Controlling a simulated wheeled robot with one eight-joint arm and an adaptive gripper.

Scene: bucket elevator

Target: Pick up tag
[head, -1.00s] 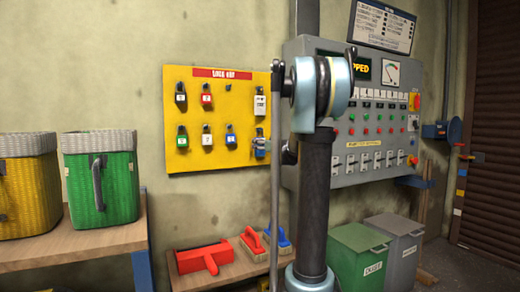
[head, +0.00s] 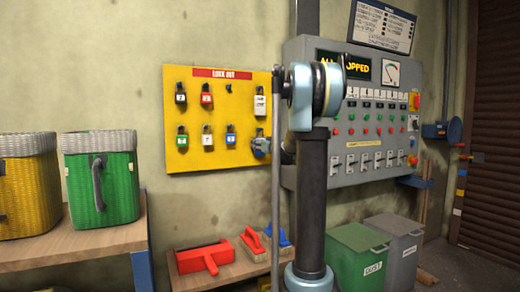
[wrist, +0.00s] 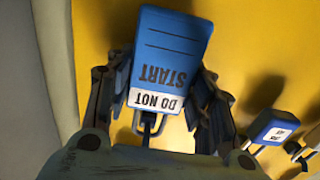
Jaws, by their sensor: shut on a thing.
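A metal loop shows at the band end of the tag. The yellow lock-out board (wrist: 255,45) lies behind it; I cannot tell whether the tag still touches the board. In the head view my gripper (head: 261,147) is at the lower right of the board, small and partly behind my arm.
Several coloured padlocks hang on the board, including a blue one (wrist: 275,128) beside my gripper. The grey control panel (head: 350,160) stands close on the right. A bench below carries a red tool (head: 203,258) and brushes (head: 252,244). A green basket (head: 100,185) stands at left.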

